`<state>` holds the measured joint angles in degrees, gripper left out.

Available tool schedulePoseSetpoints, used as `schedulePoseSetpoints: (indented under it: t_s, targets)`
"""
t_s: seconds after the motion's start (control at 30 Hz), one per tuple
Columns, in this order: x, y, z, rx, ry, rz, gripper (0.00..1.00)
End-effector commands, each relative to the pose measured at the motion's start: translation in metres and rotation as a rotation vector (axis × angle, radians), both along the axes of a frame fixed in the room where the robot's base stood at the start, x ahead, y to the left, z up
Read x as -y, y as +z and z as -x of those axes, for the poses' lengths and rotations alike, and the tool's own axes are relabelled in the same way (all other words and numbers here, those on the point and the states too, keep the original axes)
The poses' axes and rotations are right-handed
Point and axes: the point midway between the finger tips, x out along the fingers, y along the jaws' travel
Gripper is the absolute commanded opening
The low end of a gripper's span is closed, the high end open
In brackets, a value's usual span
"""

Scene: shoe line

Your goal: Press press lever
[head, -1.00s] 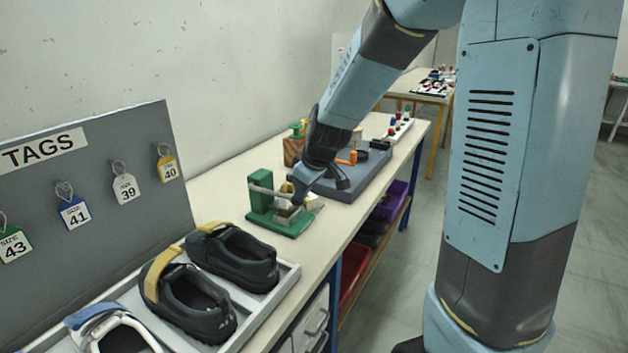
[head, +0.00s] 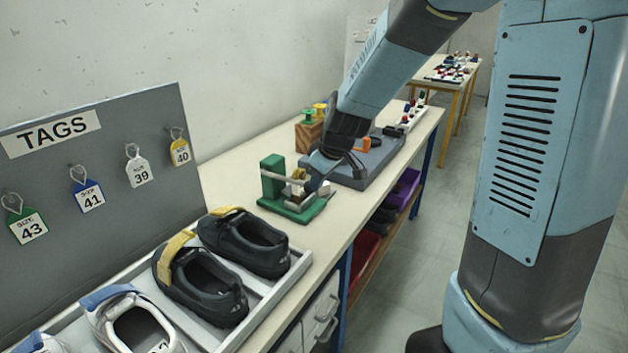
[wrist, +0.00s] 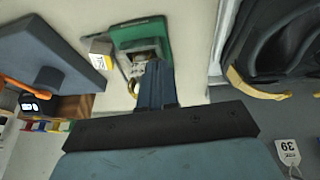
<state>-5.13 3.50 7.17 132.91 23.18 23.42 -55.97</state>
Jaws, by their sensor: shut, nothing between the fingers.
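The green press (head: 272,181) stands on the table behind the shoe tray, with an upright green post and a flat green base. Its pale grey press lever (head: 281,177) reaches from the post toward my gripper (head: 307,190). My gripper is shut and empty, pointing down at the lever's free end; I cannot tell whether it touches. In the wrist view, the shut fingers (wrist: 156,68) lie over the near edge of the green press (wrist: 148,33). The fingers partly hide the grey parts on the base. How far down the lever is cannot be told.
A grey tray (head: 297,268) with shoes stands in front of the press. A grey board (head: 90,170) with hanging size tags is at the left. A grey slab (head: 375,163) with an orange item and a wooden block (head: 309,136) are behind my gripper.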

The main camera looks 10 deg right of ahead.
Motion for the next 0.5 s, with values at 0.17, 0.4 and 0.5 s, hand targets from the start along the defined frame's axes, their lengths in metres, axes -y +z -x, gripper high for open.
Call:
schedulePoseSetpoints:
  t_s: [0.17,0.4,0.5]
  targets:
    - [-0.001,0.028,0.006,0.014,0.001,-0.002,0.00]
    - [0.013,0.060,0.024,0.018,-0.001,-0.004,0.00]
    - [0.020,0.072,0.032,0.019,0.001,-0.004,0.00]
